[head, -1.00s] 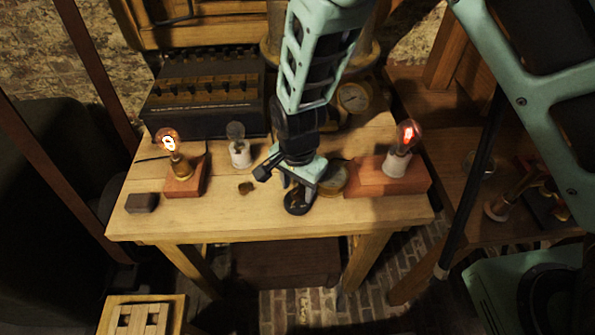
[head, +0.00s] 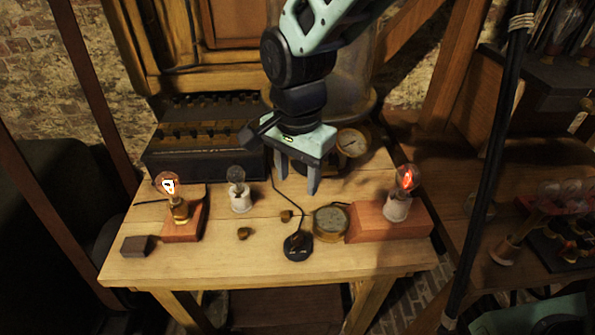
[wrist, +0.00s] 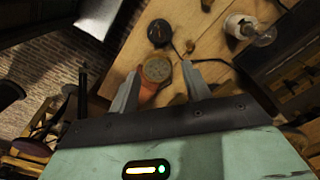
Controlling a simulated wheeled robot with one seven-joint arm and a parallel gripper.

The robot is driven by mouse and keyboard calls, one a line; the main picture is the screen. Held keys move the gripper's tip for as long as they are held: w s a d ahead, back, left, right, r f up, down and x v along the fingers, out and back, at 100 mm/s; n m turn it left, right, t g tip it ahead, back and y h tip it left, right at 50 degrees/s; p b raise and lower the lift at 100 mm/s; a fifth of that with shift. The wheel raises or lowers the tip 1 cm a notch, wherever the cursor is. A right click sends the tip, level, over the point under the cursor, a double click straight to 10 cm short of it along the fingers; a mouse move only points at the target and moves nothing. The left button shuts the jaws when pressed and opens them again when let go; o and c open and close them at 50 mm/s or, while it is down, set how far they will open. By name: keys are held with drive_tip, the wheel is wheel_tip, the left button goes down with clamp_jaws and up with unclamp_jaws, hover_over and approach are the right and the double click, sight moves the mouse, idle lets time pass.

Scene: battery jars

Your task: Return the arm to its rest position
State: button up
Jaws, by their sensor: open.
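My gripper (head: 297,184) is above the wooden table (head: 265,262), in front of the dark switch box. Its two fingers are spread with nothing between them in the head view. In the wrist view the open fingers (wrist: 160,90) point over the table, with a round brass-rimmed gauge (wrist: 157,70) seen beyond them. The gauge (head: 331,223) lies on the table against the right wooden block. A black round knob-like piece (head: 298,246) with a cable sits at the front middle of the table.
A lit bulb (head: 169,186) stands on a block at left, and another glowing red bulb (head: 406,180) at right. An unlit bulb in a white socket (head: 240,196) stands between. A dark switch box (head: 205,155) and a glass jar (head: 345,80) are behind. A small dark block (head: 137,246) lies front left.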

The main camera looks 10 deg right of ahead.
drive_tip(key=shift+r, duration=0.1)
idle(0.4)
drive_tip(key=s+d+r+n, duration=0.1)
drive_tip(key=s+d+n, duration=0.4)
drive_tip(key=s+n, duration=0.3)
drive_tip(key=s+d+r+n, duration=0.2)
drive_tip(key=s+d+n, duration=0.3)
drive_tip(key=s+n, duration=0.3)
drive_tip(key=shift+s+r+y, duration=0.2)
drive_tip(key=shift+s+y, duration=0.1)
drive_tip(key=shift+s, duration=0.45)
